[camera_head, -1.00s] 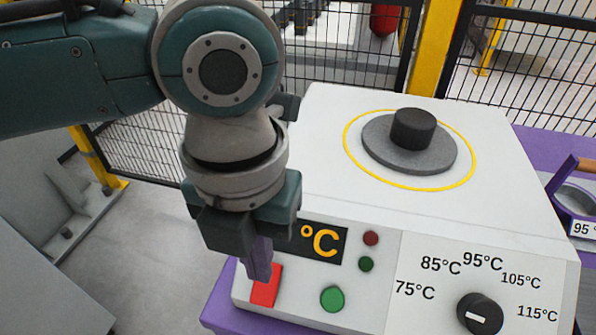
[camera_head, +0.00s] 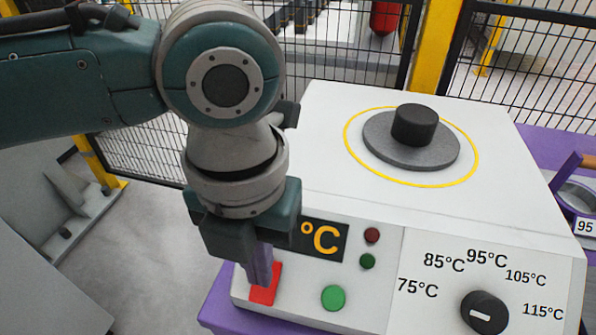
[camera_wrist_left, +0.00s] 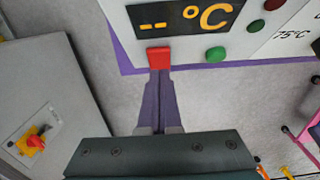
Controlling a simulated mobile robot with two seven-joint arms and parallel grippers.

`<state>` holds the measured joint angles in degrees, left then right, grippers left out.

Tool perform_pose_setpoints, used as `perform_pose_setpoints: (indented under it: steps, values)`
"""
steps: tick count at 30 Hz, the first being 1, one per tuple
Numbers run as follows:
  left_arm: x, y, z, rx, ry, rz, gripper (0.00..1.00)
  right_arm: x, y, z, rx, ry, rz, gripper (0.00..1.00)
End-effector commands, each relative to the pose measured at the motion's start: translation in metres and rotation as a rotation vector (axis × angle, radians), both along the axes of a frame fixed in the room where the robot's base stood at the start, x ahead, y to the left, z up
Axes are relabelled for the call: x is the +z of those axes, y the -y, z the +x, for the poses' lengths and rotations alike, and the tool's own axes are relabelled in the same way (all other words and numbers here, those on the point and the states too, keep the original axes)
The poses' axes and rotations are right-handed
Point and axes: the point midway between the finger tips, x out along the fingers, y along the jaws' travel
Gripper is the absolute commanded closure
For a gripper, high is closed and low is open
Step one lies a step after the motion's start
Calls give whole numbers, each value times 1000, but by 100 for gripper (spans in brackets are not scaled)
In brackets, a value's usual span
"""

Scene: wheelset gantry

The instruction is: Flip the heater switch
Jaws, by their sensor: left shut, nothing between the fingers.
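The heater (camera_head: 370,225) is a white box with a sloping front panel. Its red switch (camera_head: 265,286) is at the lower left of the panel, and it also shows in the left wrist view (camera_wrist_left: 159,58). My left gripper (camera_head: 262,282) is shut and empty. Its purple fingertips are at the red switch and hide part of it in the head view. In the left wrist view the tips (camera_wrist_left: 158,72) reach the switch's lower edge; I cannot tell if they press on it. My right gripper is not in view.
A green button (camera_head: 333,298), red and green lamps (camera_head: 370,236) and a temperature dial (camera_head: 484,312) share the panel. A dark round weight (camera_head: 412,140) sits on top of the heater. The display (camera_wrist_left: 185,14) shows dashes. Black mesh fencing (camera_head: 345,60) stands behind.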

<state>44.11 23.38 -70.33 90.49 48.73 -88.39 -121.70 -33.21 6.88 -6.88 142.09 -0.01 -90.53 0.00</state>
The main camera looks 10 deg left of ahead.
Motion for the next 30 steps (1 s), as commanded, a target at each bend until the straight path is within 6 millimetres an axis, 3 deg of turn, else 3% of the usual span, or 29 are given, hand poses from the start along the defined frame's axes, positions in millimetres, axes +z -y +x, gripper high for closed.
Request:
perform_pose_setpoints:
  steps: [30]
  values:
    - [-16, 0, 0, -1, 0, -1, 100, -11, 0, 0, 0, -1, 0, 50]
